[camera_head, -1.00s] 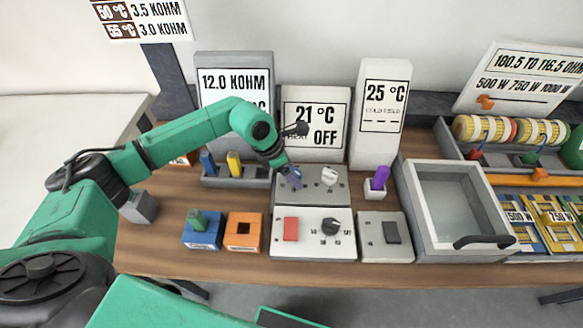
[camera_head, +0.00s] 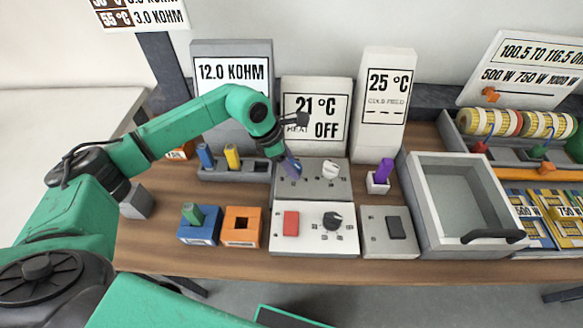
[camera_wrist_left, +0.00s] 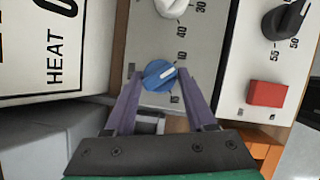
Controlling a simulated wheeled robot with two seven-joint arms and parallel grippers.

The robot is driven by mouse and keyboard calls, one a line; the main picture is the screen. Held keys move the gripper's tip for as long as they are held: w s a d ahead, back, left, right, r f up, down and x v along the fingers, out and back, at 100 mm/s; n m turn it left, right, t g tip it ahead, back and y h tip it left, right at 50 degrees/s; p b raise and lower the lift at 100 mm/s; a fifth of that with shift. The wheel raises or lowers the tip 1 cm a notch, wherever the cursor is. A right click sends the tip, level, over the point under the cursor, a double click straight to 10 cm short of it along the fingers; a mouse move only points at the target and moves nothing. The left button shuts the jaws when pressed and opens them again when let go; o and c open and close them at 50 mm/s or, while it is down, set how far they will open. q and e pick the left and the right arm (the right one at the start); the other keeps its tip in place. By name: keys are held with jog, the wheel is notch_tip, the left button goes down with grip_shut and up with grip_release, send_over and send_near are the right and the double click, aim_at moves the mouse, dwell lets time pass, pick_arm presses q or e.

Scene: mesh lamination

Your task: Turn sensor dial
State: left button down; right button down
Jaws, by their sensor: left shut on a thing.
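The grey control panel (camera_head: 323,186) carries a blue dial with a white pointer and a white dial (camera_head: 330,169). The blue dial (camera_wrist_left: 158,77) shows clearly in the left wrist view, between the two purple fingers. My left gripper (camera_head: 290,170) reaches down onto the panel's left part and is shut on the blue dial. In the left wrist view my left gripper (camera_wrist_left: 161,80) has a fingertip on each side of the dial. The dial's pointer slants toward the upper right there. My right gripper is out of view.
A white panel with a red switch (camera_head: 291,223) and a black dial (camera_head: 333,221) lies in front. Signs reading 12.0 KOHM (camera_head: 233,76) and 21 °C OFF (camera_head: 316,112) stand behind. A purple plug (camera_head: 384,171) stands to the right, beside a grey lidded box (camera_head: 455,196).

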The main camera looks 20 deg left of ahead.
pick_arm(q)
jog(key=m+b, duration=0.1)
jog(key=m+g+b, duration=0.1)
jog(key=b, duration=0.1)
jog(key=m+b, duration=0.1)
jog(key=m, duration=0.1)
jog(key=shift+w+f+h+b, duration=0.15)
jog(key=shift+w+h+b, duration=0.15)
jog(key=shift+b, duration=0.1)
jog(key=m+g+b, duration=0.1)
jog(key=m+b, duration=0.1)
jog(key=shift+m+g, duration=0.3)
jog(key=shift+m, duration=0.1)
jog(key=shift+r+m, duration=0.25)
jog(key=shift+m, duration=0.25)
jog(key=shift+b, duration=0.3)
jog(key=shift+r, duration=0.1)
jog(key=shift+c, duration=1.5)
grip_release()
